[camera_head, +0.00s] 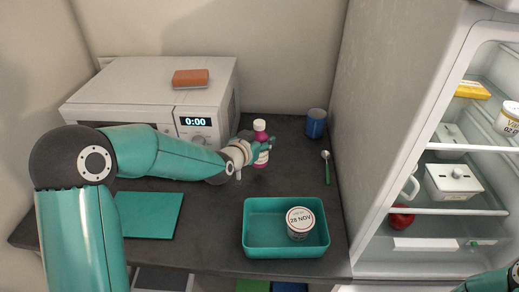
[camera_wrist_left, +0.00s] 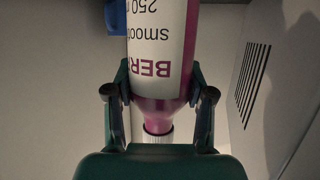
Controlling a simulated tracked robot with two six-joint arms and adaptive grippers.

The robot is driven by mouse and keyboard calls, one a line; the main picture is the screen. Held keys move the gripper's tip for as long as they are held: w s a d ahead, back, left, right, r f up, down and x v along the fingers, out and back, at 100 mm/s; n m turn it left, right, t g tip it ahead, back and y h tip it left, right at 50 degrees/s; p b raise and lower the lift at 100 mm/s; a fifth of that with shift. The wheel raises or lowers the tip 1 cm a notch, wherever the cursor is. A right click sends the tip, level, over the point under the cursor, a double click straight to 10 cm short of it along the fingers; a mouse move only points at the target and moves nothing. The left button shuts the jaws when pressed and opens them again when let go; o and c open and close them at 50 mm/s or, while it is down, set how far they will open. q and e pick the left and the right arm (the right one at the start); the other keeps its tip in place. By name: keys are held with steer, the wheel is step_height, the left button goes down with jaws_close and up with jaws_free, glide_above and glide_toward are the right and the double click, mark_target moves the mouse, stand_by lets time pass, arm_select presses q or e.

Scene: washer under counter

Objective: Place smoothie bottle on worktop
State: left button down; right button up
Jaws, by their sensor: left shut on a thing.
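My right gripper is not visible; only a teal part of my right arm shows at the bottom right corner.
A white microwave (camera_head: 150,90) with an orange sponge (camera_head: 190,78) on top stands left. In front are a teal tray (camera_head: 258,254) holding a dated tub (camera_head: 299,222), and a teal board (camera_head: 150,215). An open fridge (camera_head: 450,150) bounds the right.

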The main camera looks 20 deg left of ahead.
arm_select(q)
step_height(320, 180, down, 4)
steer(key=shift+r, duration=0.1)
steer(key=shift+c, duration=2)
jaws_free()
steer(key=b+v, duration=0.2)
steer(key=v, duration=1)
steer(key=shift+b, duration=0.3)
steer(key=shift+s+a, duration=0.1)
